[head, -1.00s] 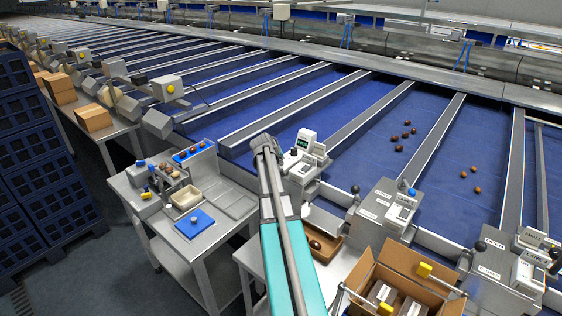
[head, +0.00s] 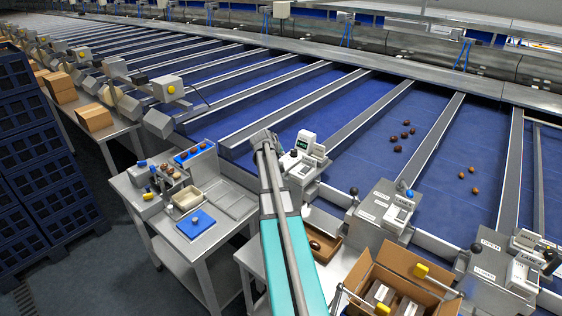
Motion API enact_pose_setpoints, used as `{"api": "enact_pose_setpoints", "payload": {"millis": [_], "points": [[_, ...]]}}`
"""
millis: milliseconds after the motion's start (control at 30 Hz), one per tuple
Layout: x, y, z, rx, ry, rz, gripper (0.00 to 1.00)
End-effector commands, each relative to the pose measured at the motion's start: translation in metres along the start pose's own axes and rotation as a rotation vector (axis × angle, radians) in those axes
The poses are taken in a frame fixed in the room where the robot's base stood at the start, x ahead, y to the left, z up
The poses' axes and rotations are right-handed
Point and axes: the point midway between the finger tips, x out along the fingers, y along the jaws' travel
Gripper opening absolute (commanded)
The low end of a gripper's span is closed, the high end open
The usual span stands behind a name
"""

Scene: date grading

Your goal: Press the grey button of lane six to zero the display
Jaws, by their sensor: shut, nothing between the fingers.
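My gripper (head: 263,140) is at the end of my raised arm, seen from behind, and it is shut and empty. It is just left of the nearest lane unit (head: 300,168), which has a small display head (head: 306,139) and a keypad. I cannot tell from this view whether the gripper touches the unit. Two more lane units stand to the right, one in the middle (head: 380,203) and one at the right edge (head: 490,262). The lane labels are too small to read with certainty. A grey button cannot be made out, and the display's reading is not legible.
An open cardboard box (head: 440,296) stands at the lower right. Several dates (head: 405,136) lie on the blue belt (head: 385,160).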

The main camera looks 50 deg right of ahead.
Motion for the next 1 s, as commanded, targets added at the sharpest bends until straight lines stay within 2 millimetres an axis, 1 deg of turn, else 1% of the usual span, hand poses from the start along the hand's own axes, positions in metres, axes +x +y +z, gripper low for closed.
{"api": "enact_pose_setpoints", "payload": {"millis": [33, 400, 1000], "points": [[-0.006, 0.004, -0.004, 0.0, 0.0, 0.0, 0.0], [-0.023, 0.017, -0.017, 0.0, 0.0, 0.0, 0.0], [-0.024, 0.018, -0.018, 0.0, 0.0, 0.0, 0.0]]}}
